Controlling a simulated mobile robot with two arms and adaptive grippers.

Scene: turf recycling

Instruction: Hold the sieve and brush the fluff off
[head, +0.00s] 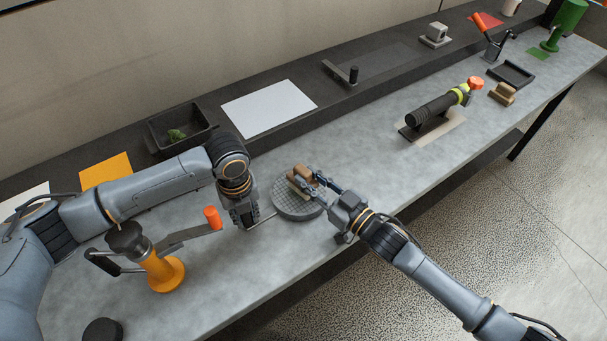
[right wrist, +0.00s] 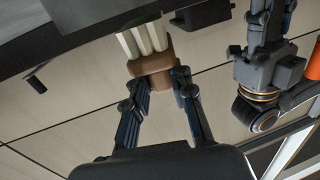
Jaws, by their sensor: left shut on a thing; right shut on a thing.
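The round grey sieve (head: 284,207) has a mesh face and a thin metal handle, and is above or on the bench near its front edge; I cannot tell which. My left gripper (head: 246,218) is shut on the sieve's handle. My right gripper (head: 312,182) is shut on a brush (head: 302,173) with a brown wooden block and pale bristles, over the sieve's mesh. In the right wrist view the brush block (right wrist: 150,65) sits between the fingertips, its bristles pointing away. Whether the bristles touch the mesh is unclear. I cannot make out fluff on the sieve.
An orange-based device (head: 164,272) with a metal arm stands left of the sieve. A black tray (head: 181,125) with a green clump sits behind my left arm. A dark cylindrical tool (head: 435,109) lies on a stand to the right. The bench between is clear.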

